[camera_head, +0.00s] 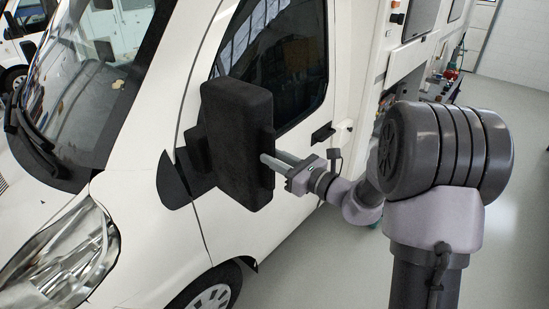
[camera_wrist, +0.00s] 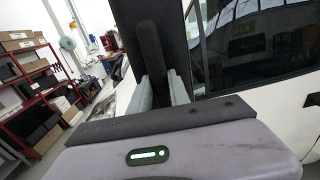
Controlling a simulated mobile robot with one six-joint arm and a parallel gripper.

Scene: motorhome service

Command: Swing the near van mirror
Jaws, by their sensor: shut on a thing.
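The near van mirror (camera_head: 238,140) is a large dark block standing out from the white van's door, beside the side window. In the head view my gripper (camera_head: 268,160) reaches it from the right, with its fingers at the mirror's right edge. In the wrist view the mirror (camera_wrist: 158,28) rises dark and upright between the two grey fingers of my gripper (camera_wrist: 159,88). The fingers are shut on the mirror's edge. The fingertips are partly hidden by the mirror in the head view.
The van door (camera_head: 240,220) is close behind the mirror, with a dark door handle (camera_head: 322,133) to its right. The grey floor (camera_head: 330,265) is clear below. Red shelving with boxes (camera_wrist: 30,85) stands at left in the wrist view.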

